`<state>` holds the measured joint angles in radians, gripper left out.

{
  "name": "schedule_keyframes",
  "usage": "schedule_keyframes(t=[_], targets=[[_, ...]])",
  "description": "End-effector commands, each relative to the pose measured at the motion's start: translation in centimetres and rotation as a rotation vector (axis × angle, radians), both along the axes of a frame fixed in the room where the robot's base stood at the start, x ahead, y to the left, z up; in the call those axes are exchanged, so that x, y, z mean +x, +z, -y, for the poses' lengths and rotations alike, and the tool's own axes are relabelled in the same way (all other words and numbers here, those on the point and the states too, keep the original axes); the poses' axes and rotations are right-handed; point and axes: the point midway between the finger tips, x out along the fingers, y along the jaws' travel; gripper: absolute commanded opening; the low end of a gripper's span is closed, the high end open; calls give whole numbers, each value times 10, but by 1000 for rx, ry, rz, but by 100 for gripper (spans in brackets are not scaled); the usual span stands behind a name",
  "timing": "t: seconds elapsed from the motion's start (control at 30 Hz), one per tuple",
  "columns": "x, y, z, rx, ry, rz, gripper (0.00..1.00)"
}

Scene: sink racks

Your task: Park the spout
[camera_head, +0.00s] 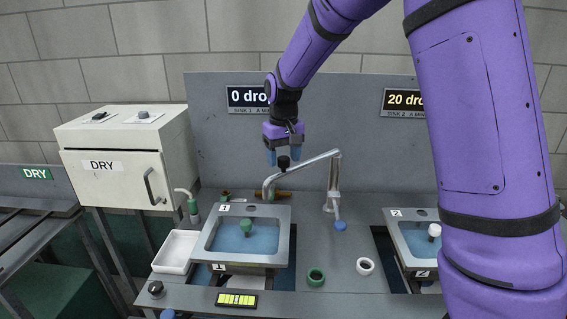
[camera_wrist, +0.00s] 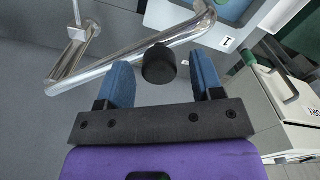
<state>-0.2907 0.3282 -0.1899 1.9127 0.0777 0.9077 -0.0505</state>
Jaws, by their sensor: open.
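The spout (camera_head: 308,172) is a bent chrome pipe on a post between the two sinks. Its free end reaches left over the back of sink 1 (camera_head: 284,238). A black knob (camera_head: 283,163) stands on the spout near that end. My gripper (camera_head: 284,157) is above the knob, pointing down. In the wrist view the blue fingers are open, with the black knob (camera_wrist: 159,64) between and just beyond them. I cannot tell whether either finger touches it. The chrome pipe (camera_wrist: 120,62) crosses behind the knob.
Sink 1 holds water and a green-topped plug (camera_head: 247,227). Sink 2 (camera_head: 389,237) is partly behind my arm. A green ring (camera_head: 315,277) and a white ring (camera_head: 365,266) lie between them. A white tray (camera_head: 176,252) and a DRY cabinet (camera_head: 128,158) are at left.

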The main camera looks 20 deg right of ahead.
Motion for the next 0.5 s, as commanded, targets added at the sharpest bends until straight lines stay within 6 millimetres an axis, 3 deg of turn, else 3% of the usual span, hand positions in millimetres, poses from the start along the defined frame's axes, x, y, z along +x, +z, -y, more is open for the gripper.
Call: schedule_keyframes(t=[0.2,0.5], targets=[[0,-18,0,-1,0,0,61],[0,-20,0,0,0,1,61]])
